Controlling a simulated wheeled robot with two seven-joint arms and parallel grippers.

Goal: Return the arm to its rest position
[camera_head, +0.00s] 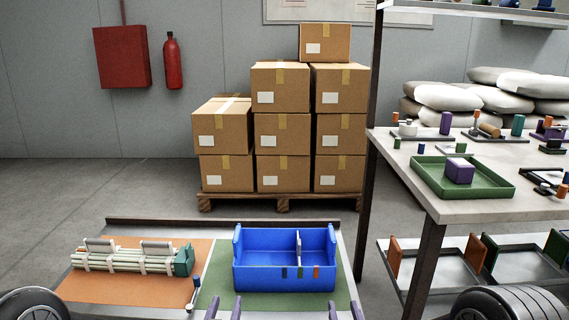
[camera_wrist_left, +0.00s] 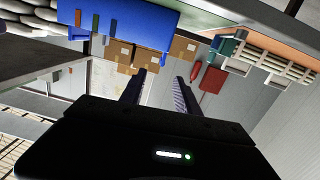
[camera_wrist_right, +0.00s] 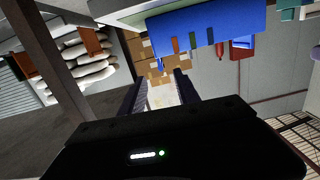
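My left gripper (camera_head: 223,309) and right gripper (camera_head: 344,311) show only as fingertips at the bottom edge of the head view, in front of the blue bin (camera_head: 284,277). In the left wrist view the left gripper's fingers (camera_wrist_left: 158,77) are apart with nothing between them. In the right wrist view the right gripper's fingers (camera_wrist_right: 160,77) are also apart and empty. The blue bin has a divider and stands on a green mat (camera_head: 215,288). A bundle of pale rods (camera_head: 125,260) with a green end block (camera_head: 183,260) lies on an orange mat (camera_head: 90,288) to its left.
A small upright tool (camera_head: 194,293) stands between the mats. A shelf rack (camera_head: 430,208) at right holds a green tray (camera_head: 425,180) with a purple block (camera_head: 459,171). Stacked cartons (camera_head: 282,135) stand on a pallet behind. Open floor lies at left.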

